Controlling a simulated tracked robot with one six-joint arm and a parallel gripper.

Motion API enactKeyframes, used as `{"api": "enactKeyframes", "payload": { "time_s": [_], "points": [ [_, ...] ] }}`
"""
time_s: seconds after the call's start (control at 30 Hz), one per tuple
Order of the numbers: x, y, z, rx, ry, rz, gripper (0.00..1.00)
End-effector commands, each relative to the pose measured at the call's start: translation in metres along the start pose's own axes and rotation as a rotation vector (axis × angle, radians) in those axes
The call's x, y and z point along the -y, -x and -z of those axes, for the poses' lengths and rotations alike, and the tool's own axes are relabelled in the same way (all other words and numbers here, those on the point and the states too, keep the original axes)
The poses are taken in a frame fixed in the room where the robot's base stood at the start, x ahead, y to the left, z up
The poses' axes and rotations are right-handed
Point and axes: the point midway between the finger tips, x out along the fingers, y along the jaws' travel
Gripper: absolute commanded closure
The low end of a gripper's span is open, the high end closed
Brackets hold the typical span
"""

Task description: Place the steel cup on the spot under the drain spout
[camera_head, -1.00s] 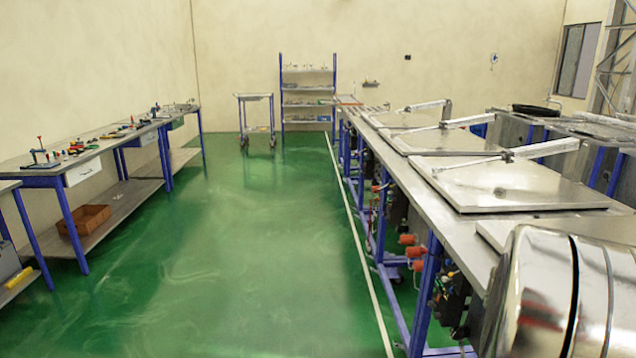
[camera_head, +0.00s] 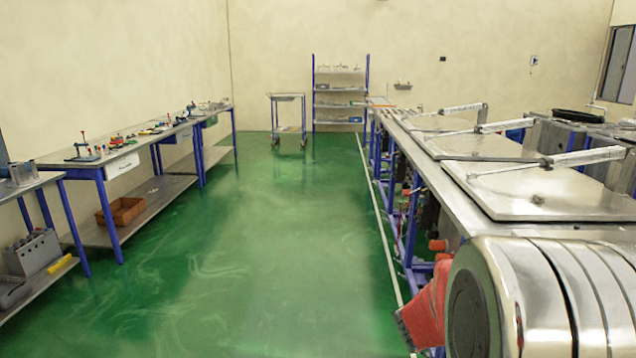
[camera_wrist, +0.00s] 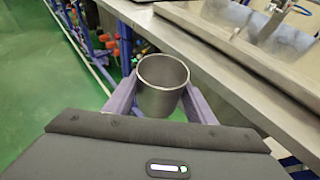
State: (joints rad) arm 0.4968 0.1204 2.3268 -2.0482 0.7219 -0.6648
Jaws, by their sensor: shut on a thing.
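The steel cup (camera_wrist: 163,98) is an open-topped grey metal cylinder in the wrist view. It looks empty and stands roughly upright between the fingers of my gripper (camera_wrist: 160,88). The fingers are shut on its two sides, and it hangs in front of the bench edge with green floor below to the left. The cup does not show in the head view. I cannot make out the drain spout or the spot under it in either view.
A long steel bench (camera_head: 437,178) with hinged lids (camera_head: 545,187) runs along the right. Red-orange parts (camera_wrist: 125,50) hang below its edge. A left workbench (camera_head: 110,155) holds tools. A wheeled trolley (camera_head: 287,97) and shelves (camera_head: 340,88) stand far back. The green floor (camera_head: 260,240) between is clear.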

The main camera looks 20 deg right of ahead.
Motion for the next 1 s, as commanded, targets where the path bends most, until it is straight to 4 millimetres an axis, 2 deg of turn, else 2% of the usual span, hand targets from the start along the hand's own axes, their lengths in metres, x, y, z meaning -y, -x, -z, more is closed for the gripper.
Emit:
{"api": "enactKeyframes", "payload": {
  "time_s": [0.03,0.2,0.5,0.8,1.0],
  "points": [
    [-0.017,0.007,0.007,-0.001,0.017,-0.039,0.73],
    [-0.068,0.034,0.030,0.000,0.069,-0.163,0.73],
    [-0.144,0.091,0.073,0.002,0.157,-0.376,0.73],
    [-0.206,0.159,0.119,0.002,0.240,-0.577,0.73],
    [-0.236,0.205,0.146,0.003,0.285,-0.688,0.73]
  ]
}}
